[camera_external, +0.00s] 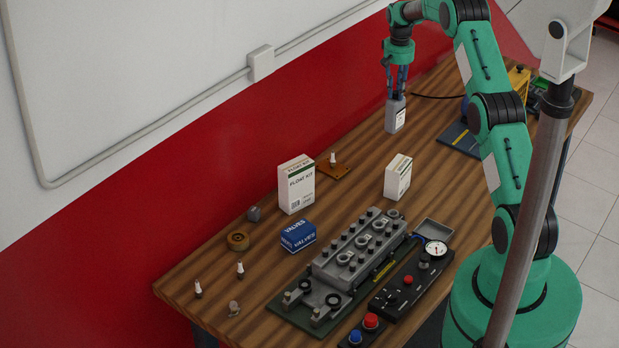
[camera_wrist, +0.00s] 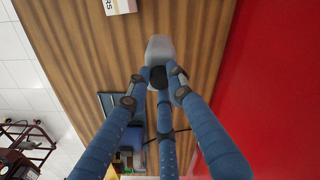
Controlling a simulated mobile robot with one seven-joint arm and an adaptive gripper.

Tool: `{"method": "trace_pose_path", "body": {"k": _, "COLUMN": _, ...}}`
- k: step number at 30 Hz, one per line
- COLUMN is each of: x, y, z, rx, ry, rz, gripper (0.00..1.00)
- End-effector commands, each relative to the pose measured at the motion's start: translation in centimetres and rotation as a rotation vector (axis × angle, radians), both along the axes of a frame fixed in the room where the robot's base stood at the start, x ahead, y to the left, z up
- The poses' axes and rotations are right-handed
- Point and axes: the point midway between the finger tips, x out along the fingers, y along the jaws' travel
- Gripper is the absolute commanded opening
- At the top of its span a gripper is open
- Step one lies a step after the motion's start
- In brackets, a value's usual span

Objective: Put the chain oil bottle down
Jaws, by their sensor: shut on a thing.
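The chain oil bottle (camera_external: 395,117) is a grey bottle with a white label, upright at the far end of the wooden workbench (camera_external: 345,145). My gripper (camera_external: 396,93) points down from above and is shut on the top of the bottle. In the wrist view my gripper's blue fingers (camera_wrist: 158,80) close around the bottle's black cap, and the grey bottle body (camera_wrist: 160,48) shows beyond them. The bottle's base is at or very near the bench top; I cannot tell whether it touches.
A white box (camera_external: 397,177) and a FLOAT KIT box (camera_external: 296,185) stand nearer the camera. A dark flat panel (camera_external: 458,139) lies to the right, with a yellow item (camera_external: 518,79) behind. A red wall (camera_external: 250,125) borders the bench. Bare wood surrounds the bottle.

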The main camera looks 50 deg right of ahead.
Motion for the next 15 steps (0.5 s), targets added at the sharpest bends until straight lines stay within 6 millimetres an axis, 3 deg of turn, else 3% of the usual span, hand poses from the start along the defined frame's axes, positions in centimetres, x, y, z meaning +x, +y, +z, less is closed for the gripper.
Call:
{"method": "trace_pose_path", "body": {"k": 8, "x": 0.0, "y": 0.0, "z": 4.5, "rx": -0.001, "ry": -0.001, "rz": 0.0, "gripper": 0.0}}
{"method": "trace_pose_path", "body": {"k": 15, "x": 0.0, "y": 0.0, "z": 6.3, "rx": -0.001, "ry": -0.001, "rz": 0.0, "gripper": 0.0}}
